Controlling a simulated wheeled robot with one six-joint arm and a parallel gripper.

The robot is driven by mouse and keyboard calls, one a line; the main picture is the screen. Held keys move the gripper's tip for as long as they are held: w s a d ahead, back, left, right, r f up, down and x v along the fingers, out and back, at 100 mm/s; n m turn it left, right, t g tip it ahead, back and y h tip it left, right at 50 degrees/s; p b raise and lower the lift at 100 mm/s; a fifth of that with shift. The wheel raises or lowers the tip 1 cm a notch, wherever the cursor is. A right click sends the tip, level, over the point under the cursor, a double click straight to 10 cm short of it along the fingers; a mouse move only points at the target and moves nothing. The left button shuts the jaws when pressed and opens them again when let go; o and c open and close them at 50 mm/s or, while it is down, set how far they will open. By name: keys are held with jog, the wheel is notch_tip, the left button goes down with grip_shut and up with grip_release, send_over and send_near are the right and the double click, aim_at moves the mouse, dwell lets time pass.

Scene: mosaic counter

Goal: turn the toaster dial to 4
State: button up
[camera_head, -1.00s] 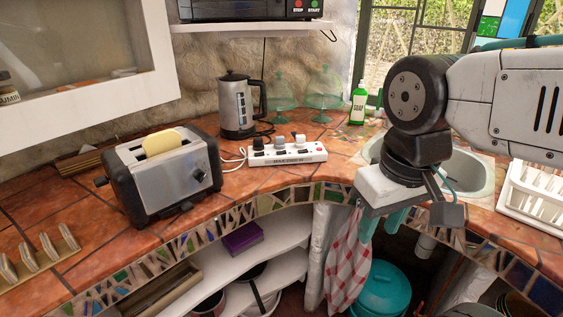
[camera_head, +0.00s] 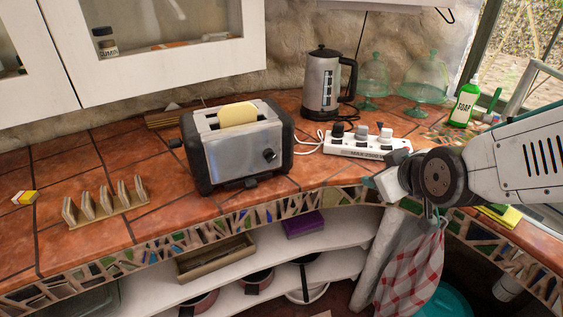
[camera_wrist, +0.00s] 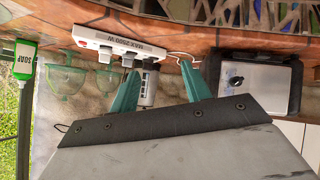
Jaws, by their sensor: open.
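The silver and black toaster (camera_head: 235,160) stands on the tiled counter, left of centre in the head view, with a slice of bread (camera_head: 238,114) in its top. Its dark dial (camera_head: 269,155) is on the silver side that faces me; its setting is too small to read. In the wrist view, which is upside down, the toaster (camera_wrist: 262,92) and dial (camera_wrist: 235,81) are at the right. My gripper (camera_head: 370,182) is right of the toaster at the counter's front edge, apart from it. Its teal fingers are spread and empty in the wrist view (camera_wrist: 160,67).
A white power strip (camera_head: 362,148) with plugs lies right of the toaster, before a kettle (camera_head: 322,88). Glass domes and a green soap bottle (camera_head: 464,103) are at the back right. Counter before the toaster is narrow.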

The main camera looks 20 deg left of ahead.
jog(key=w+a+f+n+t+y, duration=0.1)
jog(key=a+f+n+t+y, duration=0.15)
jog(key=a, duration=0.65)
jog(key=n+t+y, duration=0.2)
jog(key=n+y, duration=0.3)
send_near(270, 156)
jog(key=x, duration=0.8)
jog(key=shift+w+d+f, duration=0.15)
jog(key=shift+f, duration=0.1)
jog(key=shift+h, duration=0.25)
jog(key=c, duration=1)
